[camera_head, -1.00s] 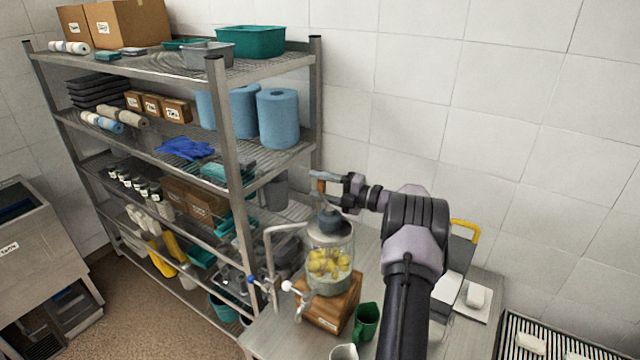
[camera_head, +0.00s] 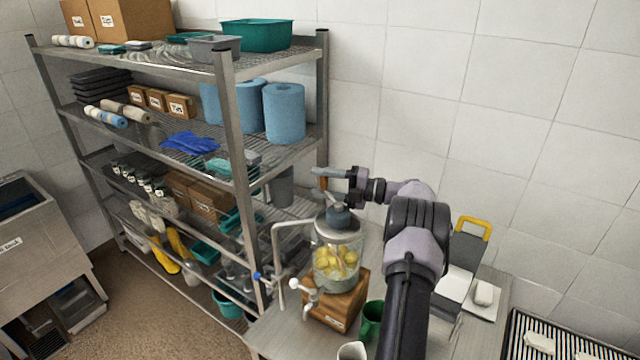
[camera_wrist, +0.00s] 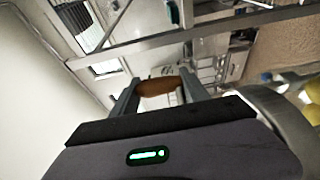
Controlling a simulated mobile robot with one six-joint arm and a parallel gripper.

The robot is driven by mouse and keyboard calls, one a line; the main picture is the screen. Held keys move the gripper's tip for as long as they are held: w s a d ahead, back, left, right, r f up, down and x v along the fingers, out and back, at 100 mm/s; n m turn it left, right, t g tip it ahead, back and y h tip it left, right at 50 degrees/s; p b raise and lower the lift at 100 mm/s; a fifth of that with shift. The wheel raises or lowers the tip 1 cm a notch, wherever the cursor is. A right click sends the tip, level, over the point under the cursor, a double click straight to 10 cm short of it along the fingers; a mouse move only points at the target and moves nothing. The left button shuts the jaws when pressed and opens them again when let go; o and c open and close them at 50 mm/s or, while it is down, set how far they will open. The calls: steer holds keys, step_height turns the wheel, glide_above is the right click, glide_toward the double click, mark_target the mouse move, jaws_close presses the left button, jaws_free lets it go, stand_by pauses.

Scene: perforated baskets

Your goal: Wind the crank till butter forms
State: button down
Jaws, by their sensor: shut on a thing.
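The butter churn is a glass jar (camera_head: 337,262) on a wooden block base (camera_head: 338,304), with a grey lid and gear housing (camera_head: 340,217) on top. Yellow lumps (camera_head: 336,262) sit in the jar above paler liquid. The crank has a brown wooden handle (camera_head: 325,173) above the lid; the handle also shows in the wrist view (camera_wrist: 160,86). My gripper (camera_head: 333,174) reaches in from the right and is shut on this handle. In the wrist view my gripper's fingers (camera_wrist: 158,92) lie on either side of it.
A sink tap (camera_head: 278,250) stands just left of the jar. A green mug (camera_head: 371,319) and a pale cup (camera_head: 351,351) are in front on the counter. A wire shelf (camera_head: 232,150) is close behind at left. A yellow-handled item (camera_head: 474,228) stands at right.

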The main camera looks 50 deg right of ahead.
steer(key=shift+w+a+f+n+g+y+b, duration=0.1)
steer(key=shift+a+f+n+g+y+b, duration=0.05)
steer(key=shift+a+n+g+y+b, duration=0.65)
steer(key=shift+w+a+f+n+g+y+b, duration=0.15)
steer(key=shift+a+n+g+y+b, duration=0.15)
steer(key=shift+n+g+y+b, duration=0.5)
stand_by(2.7)
steer(key=shift+t+p, duration=0.35)
steer(key=shift+t, duration=0.05)
steer(key=c, duration=0.6)
jaws_free()
steer(key=shift+s+r, duration=0.15)
steer(key=shift+o, duration=0.2)
steer(key=shift+r, duration=0.1)
